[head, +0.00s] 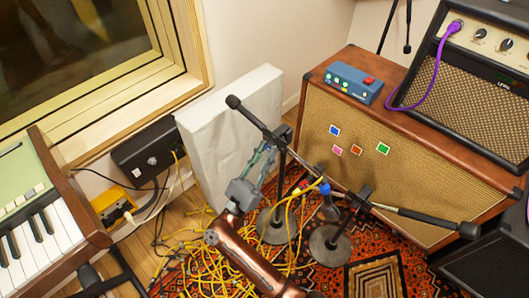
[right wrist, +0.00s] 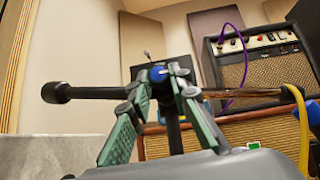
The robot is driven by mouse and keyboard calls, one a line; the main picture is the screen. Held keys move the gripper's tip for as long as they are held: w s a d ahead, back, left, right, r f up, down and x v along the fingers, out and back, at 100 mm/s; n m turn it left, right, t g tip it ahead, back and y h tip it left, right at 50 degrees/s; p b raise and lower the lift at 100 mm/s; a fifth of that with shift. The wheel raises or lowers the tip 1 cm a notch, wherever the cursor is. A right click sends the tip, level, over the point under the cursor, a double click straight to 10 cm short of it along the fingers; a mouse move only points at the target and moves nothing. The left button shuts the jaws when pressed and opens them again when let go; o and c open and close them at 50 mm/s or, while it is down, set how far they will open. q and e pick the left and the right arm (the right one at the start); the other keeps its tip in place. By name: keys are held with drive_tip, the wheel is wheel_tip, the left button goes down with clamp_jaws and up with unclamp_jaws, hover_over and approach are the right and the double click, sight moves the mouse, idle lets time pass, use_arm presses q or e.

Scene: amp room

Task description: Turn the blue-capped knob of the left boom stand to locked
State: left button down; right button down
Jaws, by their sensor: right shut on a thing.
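The left boom stand (head: 283,160) stands by the grey-white panel, its boom slanting from a black end at upper left down to the right. Its blue-capped knob (right wrist: 158,73) shows in the right wrist view, at the boom clamp between my fingertips. My right gripper (head: 271,145) reaches up from below to this clamp and hides the knob in the head view. In the wrist view the right gripper (right wrist: 162,88) has its green-padded fingers closed in on either side of the knob. I cannot read the knob's setting. My left gripper is not in view.
A second boom stand (head: 340,230) with a blue part (head: 325,187) stands close on the right, its boom crossing before the large speaker cabinet (head: 420,180). Yellow cable (head: 215,255) lies tangled on floor and rug. A keyboard (head: 40,230) is at left.

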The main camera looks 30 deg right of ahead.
drive_tip(key=shift+f+m+g+h, duration=0.1)
drive_tip(key=shift+m+g+h, duration=0.3)
drive_tip(key=shift+m+g, duration=0.55)
drive_tip(key=shift+w, duration=0.1)
drive_tip(key=c, duration=1.8)
unclamp_jaws()
drive_tip(key=shift+o, duration=0.2)
drive_tip(key=shift+a, duration=0.1)
drive_tip(key=v, duration=1.2)
